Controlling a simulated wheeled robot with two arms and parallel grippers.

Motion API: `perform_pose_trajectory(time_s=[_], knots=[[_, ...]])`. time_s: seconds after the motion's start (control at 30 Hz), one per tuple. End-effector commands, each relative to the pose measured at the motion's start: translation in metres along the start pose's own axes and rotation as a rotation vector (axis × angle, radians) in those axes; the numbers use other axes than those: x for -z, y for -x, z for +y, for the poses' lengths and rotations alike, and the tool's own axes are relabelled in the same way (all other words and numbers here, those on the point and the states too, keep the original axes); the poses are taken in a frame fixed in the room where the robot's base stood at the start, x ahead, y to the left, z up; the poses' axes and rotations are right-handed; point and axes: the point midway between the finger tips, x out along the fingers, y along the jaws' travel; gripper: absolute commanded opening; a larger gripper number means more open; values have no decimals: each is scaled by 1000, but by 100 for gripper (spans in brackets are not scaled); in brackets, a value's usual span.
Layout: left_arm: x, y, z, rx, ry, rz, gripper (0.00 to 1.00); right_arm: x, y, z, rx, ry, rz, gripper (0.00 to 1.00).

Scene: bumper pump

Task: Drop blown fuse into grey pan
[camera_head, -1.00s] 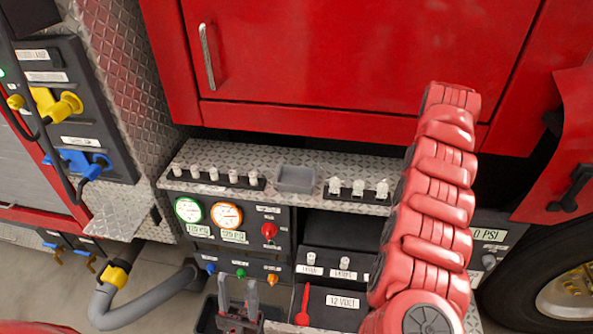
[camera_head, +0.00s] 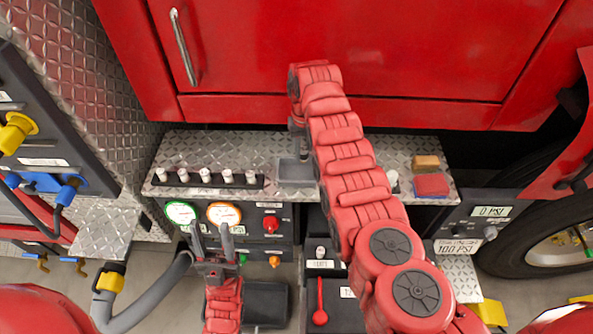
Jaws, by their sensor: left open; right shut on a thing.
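The grey pan (camera_head: 292,174) sits on the diamond-plate shelf, between the left fuse rack and my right arm. My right gripper (camera_head: 299,150) points down just above the pan's back part. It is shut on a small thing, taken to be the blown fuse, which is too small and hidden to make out. My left gripper (camera_head: 212,231) is open and empty, with its fingers up in front of the gauge panel, low and left of the pan.
A left rack (camera_head: 215,184) holds several white fuses. My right arm covers most of the shelf's middle right. A tan block (camera_head: 425,162) and a red block (camera_head: 431,185) lie at the shelf's right end. Pressure gauges (camera_head: 224,215) and knobs are below the shelf.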

Motion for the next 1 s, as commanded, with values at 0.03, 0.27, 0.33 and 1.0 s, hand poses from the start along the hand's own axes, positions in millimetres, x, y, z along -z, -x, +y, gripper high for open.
perform_pose_trajectory(time_s=[0.03,0.27,0.33,1.0], knots=[[0,2,0,0,0,0,50,0,-4,0,0,0,-1,0],[-2,12,1,0,0,0,50,0,-28,0,0,-1,-2,0],[-3,19,1,0,0,0,50,-1,-39,0,0,-1,-3,0],[-5,28,1,0,0,0,50,1,-56,1,0,-1,2,65]])
